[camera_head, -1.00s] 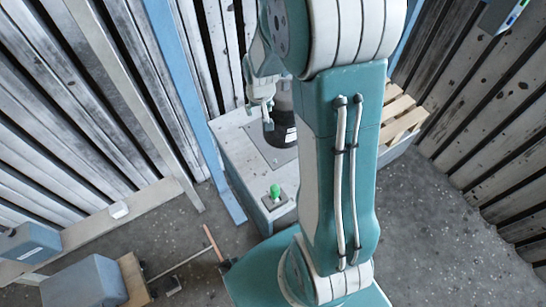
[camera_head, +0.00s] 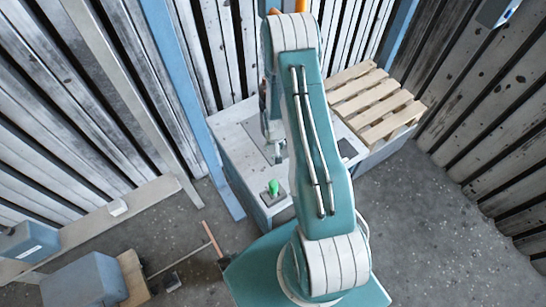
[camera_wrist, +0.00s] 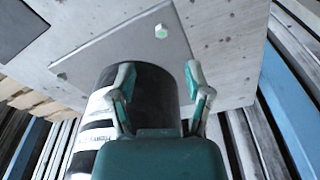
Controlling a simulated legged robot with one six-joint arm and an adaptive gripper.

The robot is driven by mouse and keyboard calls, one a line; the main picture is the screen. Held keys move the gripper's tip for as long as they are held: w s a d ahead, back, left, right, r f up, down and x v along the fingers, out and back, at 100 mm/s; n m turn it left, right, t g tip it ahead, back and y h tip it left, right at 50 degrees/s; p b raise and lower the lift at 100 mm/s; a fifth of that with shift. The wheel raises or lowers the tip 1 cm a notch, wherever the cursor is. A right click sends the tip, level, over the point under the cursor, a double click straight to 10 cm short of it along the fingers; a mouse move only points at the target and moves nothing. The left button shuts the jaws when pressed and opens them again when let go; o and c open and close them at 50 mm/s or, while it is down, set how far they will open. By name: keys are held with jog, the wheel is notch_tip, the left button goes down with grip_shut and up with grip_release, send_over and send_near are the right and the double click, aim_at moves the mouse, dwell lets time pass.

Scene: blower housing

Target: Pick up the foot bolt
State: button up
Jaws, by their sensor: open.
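In the wrist view, a pale hex-headed bolt (camera_wrist: 160,31) with a greenish centre sits near the corner of a grey base plate (camera_wrist: 180,48). A second small bolt (camera_wrist: 62,76) sits at another corner of the plate. Which one is the foot bolt, I cannot tell. A dark cylindrical housing (camera_wrist: 155,88) with white label bands stands on the plate. My gripper (camera_wrist: 159,76) is open and empty, its two fingers apart in front of the dark housing. In the head view my gripper (camera_head: 274,152) is above the workbench, partly hidden by my arm, which covers the housing.
The grey workbench (camera_head: 228,140) carries a green knob (camera_head: 274,187) at its near corner. A wooden pallet (camera_head: 375,105) lies to the right. A blue post (camera_head: 185,90) rises on the left. Slatted walls enclose the area. Grey boxes (camera_head: 85,282) stand at lower left.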

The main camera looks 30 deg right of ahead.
aim_at(273, 156)
jog(key=shift+w+f, duration=0.25)
jog(key=shift+f, duration=1.55)
jog(key=shift+w+f, duration=0.2)
jog(key=shift+f, duration=1.55)
jog(key=c, duration=0.9)
